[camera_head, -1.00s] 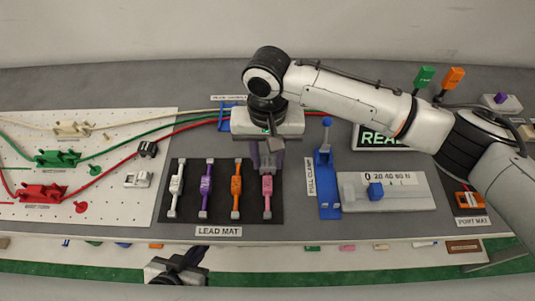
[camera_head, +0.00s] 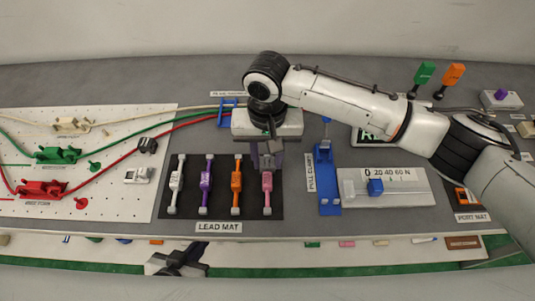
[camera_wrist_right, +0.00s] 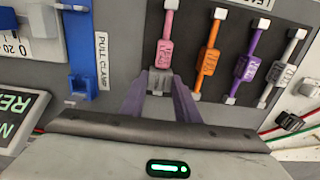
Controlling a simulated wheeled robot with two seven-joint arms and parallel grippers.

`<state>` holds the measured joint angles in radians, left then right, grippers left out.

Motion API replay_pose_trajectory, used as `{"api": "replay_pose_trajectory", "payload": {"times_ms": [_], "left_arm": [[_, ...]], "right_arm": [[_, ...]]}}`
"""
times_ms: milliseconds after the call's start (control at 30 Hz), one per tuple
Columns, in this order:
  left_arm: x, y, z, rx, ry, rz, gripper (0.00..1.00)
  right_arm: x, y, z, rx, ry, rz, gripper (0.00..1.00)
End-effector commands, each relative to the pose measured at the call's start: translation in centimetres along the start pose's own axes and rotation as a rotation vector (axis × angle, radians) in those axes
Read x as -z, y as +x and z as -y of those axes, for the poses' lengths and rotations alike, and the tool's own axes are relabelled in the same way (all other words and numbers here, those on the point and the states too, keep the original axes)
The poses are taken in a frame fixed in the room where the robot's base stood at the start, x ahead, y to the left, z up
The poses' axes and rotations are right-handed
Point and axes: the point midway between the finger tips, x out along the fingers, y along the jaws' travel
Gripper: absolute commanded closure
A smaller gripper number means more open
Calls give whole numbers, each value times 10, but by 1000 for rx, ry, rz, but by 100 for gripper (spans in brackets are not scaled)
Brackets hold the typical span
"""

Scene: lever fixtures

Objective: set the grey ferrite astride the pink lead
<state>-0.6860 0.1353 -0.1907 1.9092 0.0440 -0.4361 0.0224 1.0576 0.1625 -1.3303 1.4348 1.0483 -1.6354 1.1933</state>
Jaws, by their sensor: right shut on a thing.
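The pink lead (camera_head: 267,183) lies on the dark lead mat (camera_head: 222,206), rightmost of its row, and shows in the wrist view (camera_wrist_right: 165,48). My right gripper (camera_head: 267,158) is at the lead's far end.
Orange (camera_head: 237,188), purple (camera_head: 206,188) and white (camera_head: 176,188) leads lie left of the pink one. A black clip-like block (camera_head: 147,146) is behind the grey ferrite. The blue pull clamp (camera_head: 327,185) and a force gauge (camera_head: 410,186) stand on the right.

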Motion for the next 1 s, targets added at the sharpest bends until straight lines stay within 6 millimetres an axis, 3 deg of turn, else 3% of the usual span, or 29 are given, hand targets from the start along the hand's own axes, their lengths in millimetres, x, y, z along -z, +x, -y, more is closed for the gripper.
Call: {"api": "replay_pose_trajectory", "payload": {"times_ms": [167,200,333,533,667,1000], "left_arm": [[0,0,0,0,0,0,100],[0,0,0,0,0,0,100],[0,0,0,0,0,1,100],[0,0,0,0,0,1,100],[0,0,0,0,0,1,100],[0,0,0,0,0,1,100]], "right_arm": [[0,0,0,1,0,-1,93],[0,0,0,0,0,-1,69],[0,0,0,0,0,-1,49],[0,0,0,0,0,-1,49],[0,0,0,0,0,-1,30],[0,-2,0,0,0,-1,30]]}}
